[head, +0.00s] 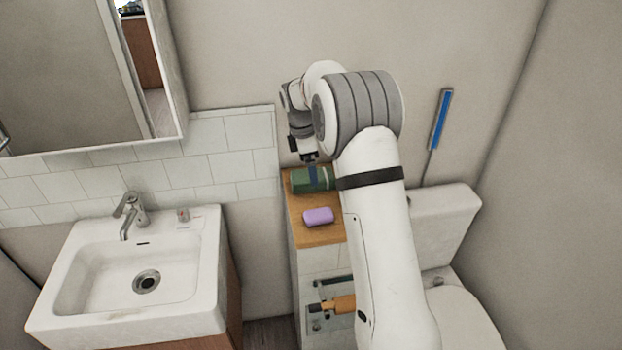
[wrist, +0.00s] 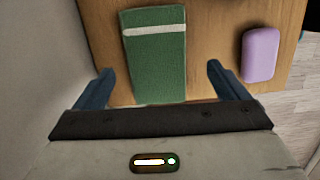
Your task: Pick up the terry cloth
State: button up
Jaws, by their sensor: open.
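The terry cloth (head: 308,181) is a folded green cloth with a pale stripe near one end. It lies on a narrow wooden shelf top, partly behind my arm in the head view. In the wrist view the cloth (wrist: 155,65) lies ahead, with its near end reaching between the fingers. My gripper (wrist: 155,85) is open, with one blue finger on each side of the cloth and a gap on both sides. In the head view my gripper (head: 311,162) is at the cloth's back edge. I cannot tell its exact height above the shelf.
A purple soap bar (head: 318,216) lies on the wooden top (head: 306,237) close to the cloth; it also shows in the wrist view (wrist: 260,54). The wall is close behind. A white sink (head: 210,260) stands left, a toilet (head: 455,215) right.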

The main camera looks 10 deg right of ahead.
jog(key=shift+w+d+f+p, duration=0.1)
jog(key=shift+d+f+p, duration=0.05)
jog(key=shift+f, duration=0.6)
jog(key=shift+w+d+f+p, duration=0.1)
jog(key=shift+f+p, duration=0.1)
jog(key=shift+f, duration=0.55)
jog(key=shift+w+d+f+p, duration=0.1)
jog(key=shift+d+f+p, duration=0.05)
jog(key=shift+f, duration=0.6)
jog(key=c, duration=1.1)
